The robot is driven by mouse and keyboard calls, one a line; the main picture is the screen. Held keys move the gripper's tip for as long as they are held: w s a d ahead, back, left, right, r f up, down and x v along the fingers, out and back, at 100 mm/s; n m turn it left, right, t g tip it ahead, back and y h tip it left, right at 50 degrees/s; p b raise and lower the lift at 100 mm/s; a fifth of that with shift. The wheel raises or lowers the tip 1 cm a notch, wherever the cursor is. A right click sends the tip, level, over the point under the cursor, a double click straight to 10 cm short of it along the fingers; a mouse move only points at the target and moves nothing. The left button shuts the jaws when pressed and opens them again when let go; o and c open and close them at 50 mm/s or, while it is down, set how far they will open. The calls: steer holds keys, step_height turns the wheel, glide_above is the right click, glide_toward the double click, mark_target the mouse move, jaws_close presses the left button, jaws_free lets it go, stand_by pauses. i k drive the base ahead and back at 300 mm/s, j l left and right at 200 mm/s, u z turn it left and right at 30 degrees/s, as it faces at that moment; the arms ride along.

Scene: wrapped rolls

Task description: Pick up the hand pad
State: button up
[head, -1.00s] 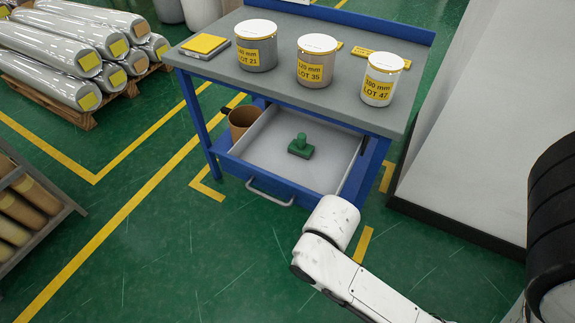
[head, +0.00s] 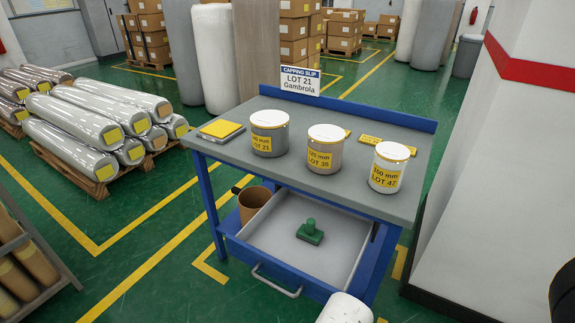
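A green pad with a knob handle (head: 310,232), which looks like the hand pad, sits upright in the open drawer (head: 272,238) of a blue workbench. The drawer is pulled out toward me, with its bar handle (head: 275,284) at the front. Nothing else shows in the drawer. A white part of my arm (head: 345,308) shows at the bottom edge, in front of the drawer's right side. My gripper is not in view, so I cannot see whether it is open or holds anything.
On the grey bench top (head: 300,184) stand three labelled tubs (head: 269,133), a yellow-topped pad (head: 221,129) and a yellow label strip (head: 385,144). A sign stands behind. A brown cup (head: 254,204) is left of the drawer. A white pillar (head: 490,190) stands right.

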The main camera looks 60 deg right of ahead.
mark_target(308, 232)
steer(key=i+j, duration=0.25)
steer(key=j, duration=0.15)
steer(key=i+j, duration=0.25)
steer(key=j, duration=0.15)
steer(key=i+j, duration=0.25)
steer(key=j, duration=0.15)
steer(key=i+j+z, duration=0.1)
steer(key=z, duration=1.6)
